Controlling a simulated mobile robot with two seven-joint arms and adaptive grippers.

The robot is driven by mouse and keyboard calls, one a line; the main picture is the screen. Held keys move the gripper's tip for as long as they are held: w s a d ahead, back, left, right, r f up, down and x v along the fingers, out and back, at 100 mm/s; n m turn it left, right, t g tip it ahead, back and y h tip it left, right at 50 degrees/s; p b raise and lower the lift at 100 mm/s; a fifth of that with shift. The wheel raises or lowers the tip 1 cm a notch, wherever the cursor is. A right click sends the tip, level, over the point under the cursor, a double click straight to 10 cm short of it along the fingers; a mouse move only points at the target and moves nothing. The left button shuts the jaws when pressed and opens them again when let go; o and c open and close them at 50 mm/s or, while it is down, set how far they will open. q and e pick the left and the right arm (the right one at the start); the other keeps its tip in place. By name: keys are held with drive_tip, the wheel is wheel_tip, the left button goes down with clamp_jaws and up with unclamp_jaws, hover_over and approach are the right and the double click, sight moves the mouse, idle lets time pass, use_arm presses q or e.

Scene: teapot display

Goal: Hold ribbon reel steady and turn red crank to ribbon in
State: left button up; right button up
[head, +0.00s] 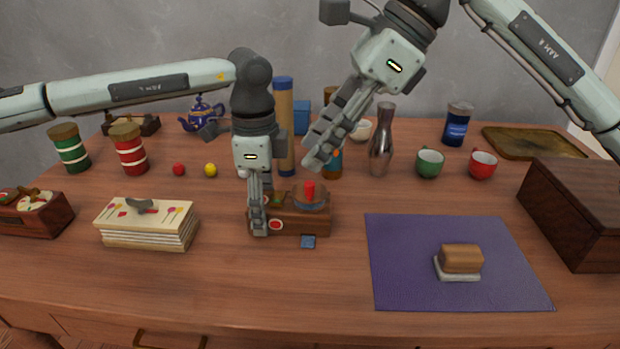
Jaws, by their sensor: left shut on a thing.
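The ribbon reel (318,222) is a small brown wooden box in the middle of the table, with an upright red crank knob (309,190) on a round disc on top. A small blue piece (308,242), perhaps the ribbon end, shows at its front edge. My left gripper (258,222) points down at the reel's left end and is shut on it, covering part of that end. My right gripper (317,158) hangs tilted above and slightly right of the red knob, apart from it. Its fingers are seen edge-on, so their opening is unclear.
Behind the reel stand a tall tan cylinder (283,120), a metal vase (381,145), a green cup (429,162) and a red cup (482,164). A card stack (150,225) lies left. A purple mat (400,270) and a dark box (578,205) are right. The front middle is clear.

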sight(311, 182)
drive_tip(key=d+m+t+y, duration=0.2)
drive_tip(key=d+m+t, duration=0.15)
drive_tip(key=d, duration=0.35)
drive_tip(key=shift+g, duration=0.35)
drive_tip(key=x, duration=1.2)
drive_tip(key=shift+w+a+f, duration=0.2)
drive_tip(key=shift+w, duration=0.2)
drive_tip(key=shift+c, duration=0.6)
clamp_jaws()
